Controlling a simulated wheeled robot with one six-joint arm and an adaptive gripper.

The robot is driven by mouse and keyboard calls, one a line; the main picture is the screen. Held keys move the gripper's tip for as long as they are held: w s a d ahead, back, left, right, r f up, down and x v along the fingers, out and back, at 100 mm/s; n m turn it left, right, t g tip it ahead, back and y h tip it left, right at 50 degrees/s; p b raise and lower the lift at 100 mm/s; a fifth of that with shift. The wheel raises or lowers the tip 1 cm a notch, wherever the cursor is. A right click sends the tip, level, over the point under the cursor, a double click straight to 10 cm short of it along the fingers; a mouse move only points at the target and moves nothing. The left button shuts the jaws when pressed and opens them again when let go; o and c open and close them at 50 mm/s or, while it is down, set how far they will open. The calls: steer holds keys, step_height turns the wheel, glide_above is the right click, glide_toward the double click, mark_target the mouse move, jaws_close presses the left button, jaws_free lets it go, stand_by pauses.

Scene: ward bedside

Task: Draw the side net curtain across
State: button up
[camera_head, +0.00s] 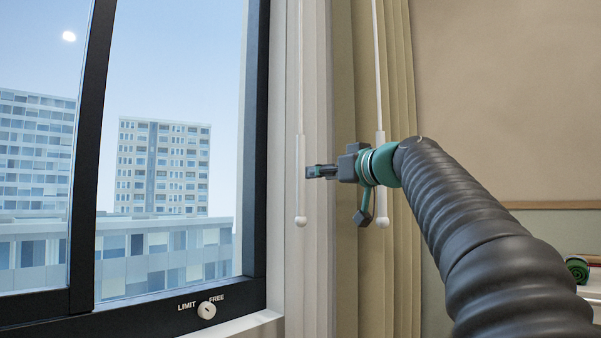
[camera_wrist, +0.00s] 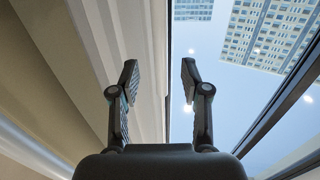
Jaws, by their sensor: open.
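The white net curtain (camera_head: 317,80) hangs gathered in narrow folds at the right side of the window. A thin white wand (camera_head: 300,205) with a ball end hangs in front of it. My gripper (camera_head: 311,172) is open, its tips at the wand's right side in the picture; whether they touch it I cannot tell. In the wrist view my gripper's two fingers (camera_wrist: 158,78) stand apart with nothing seen between them but the net curtain's edge and window behind.
A beige curtain (camera_head: 400,60) hangs gathered to the right, with a second white wand (camera_head: 377,60) in front, partly hidden by my gripper. The dark window frame (camera_head: 257,120) has a LIMIT/FREE knob (camera_head: 206,310). A green and black object (camera_head: 577,268) sits at far right.

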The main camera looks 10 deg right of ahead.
mark_target(304, 175)
steer(key=p+x, duration=0.2)
steer(key=x, duration=0.6)
steer(key=shift+w, duration=0.15)
steer(key=shift+c, duration=0.2)
jaws_close()
